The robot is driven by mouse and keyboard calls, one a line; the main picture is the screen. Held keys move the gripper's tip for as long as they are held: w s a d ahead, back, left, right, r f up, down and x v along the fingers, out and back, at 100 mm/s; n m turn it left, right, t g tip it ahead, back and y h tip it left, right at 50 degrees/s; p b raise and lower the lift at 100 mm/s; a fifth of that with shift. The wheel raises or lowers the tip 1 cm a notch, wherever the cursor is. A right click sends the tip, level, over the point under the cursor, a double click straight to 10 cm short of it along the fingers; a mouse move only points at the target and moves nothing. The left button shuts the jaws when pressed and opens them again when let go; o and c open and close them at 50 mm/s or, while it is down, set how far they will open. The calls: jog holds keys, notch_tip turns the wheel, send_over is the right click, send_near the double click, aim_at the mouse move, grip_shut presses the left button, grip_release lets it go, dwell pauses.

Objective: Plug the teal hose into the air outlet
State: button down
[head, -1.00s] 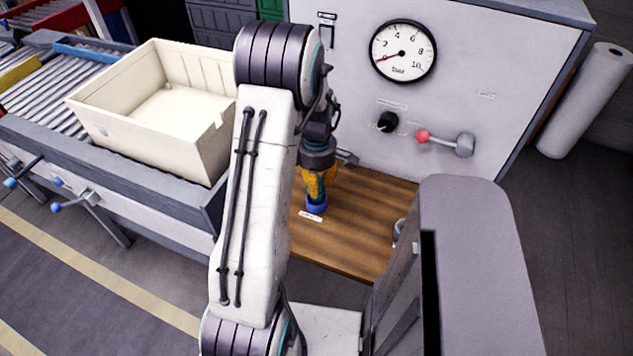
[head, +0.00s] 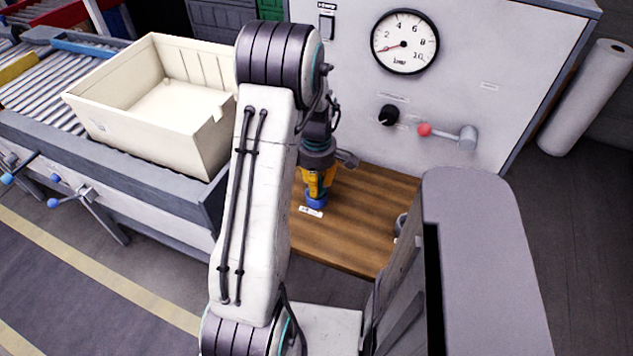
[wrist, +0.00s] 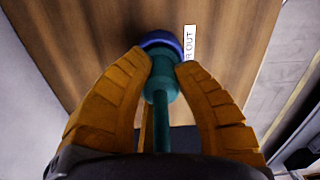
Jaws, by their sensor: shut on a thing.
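My gripper (wrist: 163,68) has orange ribbed fingers and is shut on the teal hose (wrist: 163,90) in the wrist view. The hose's fitting points at a blue ring-shaped outlet (wrist: 158,38) on the wooden top, beside a white label ending in "OUT" (wrist: 189,43). The fitting's end overlaps the blue ring; how deep it sits I cannot tell. In the head view my gripper (head: 318,188) points down right over the blue outlet (head: 316,202), partly hidden by my arm. The hose is mostly hidden there.
Behind the wooden top (head: 375,215) stands a pale panel with a pressure gauge (head: 404,41), needle low, a black knob (head: 388,115) and a red-ended lever (head: 447,134). A cream crate (head: 150,105) is on the conveyor at left. A grey fitting (head: 400,226) is at the top's right edge.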

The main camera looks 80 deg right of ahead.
jog(key=shift+f, duration=0.2)
jog(key=c, duration=1)
grip_release()
notch_tip(320, 180, up, 12)
jog(key=shift+d, duration=0.1)
dwell(0.6)
